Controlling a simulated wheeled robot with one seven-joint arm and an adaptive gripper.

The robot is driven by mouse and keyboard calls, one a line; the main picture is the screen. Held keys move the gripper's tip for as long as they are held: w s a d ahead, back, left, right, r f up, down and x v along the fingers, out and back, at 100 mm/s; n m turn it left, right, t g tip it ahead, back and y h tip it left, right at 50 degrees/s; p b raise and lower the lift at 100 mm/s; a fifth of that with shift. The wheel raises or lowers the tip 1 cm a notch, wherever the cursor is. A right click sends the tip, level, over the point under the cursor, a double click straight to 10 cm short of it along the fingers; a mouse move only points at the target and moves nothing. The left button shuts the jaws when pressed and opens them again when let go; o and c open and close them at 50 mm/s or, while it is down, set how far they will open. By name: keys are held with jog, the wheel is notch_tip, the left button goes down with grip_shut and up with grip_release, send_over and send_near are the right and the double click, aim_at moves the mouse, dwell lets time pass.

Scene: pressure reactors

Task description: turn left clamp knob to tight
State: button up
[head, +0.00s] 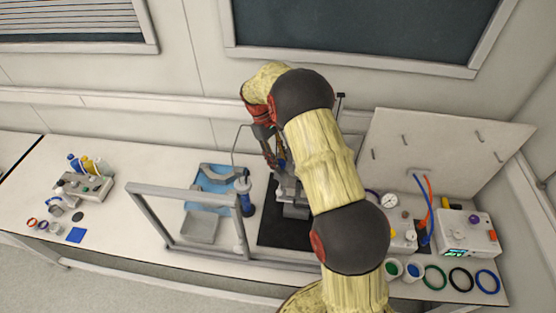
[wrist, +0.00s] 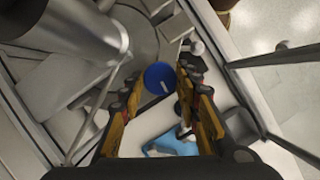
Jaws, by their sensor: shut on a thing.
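The clamp knob (wrist: 158,75) is a round blue cap with a short white mark, seen between my fingers in the wrist view. My gripper (wrist: 162,78) is shut on it, with one finger on each side. The grey metal reactor (wrist: 85,30) stands close by, at the upper left of that view. In the head view my gripper (head: 275,155) is at the reactor stand on a black mat (head: 282,236).
Control boxes (head: 468,232) and coloured rings (head: 461,279) are at the right. The table's left part has bare room.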

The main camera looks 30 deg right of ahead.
jog(key=shift+m+y, duration=0.3)
jog(key=shift+m, duration=0.3)
jog(key=o, duration=1.2)
jog(key=shift+c, duration=0.2)
jog(key=v, duration=1.2)
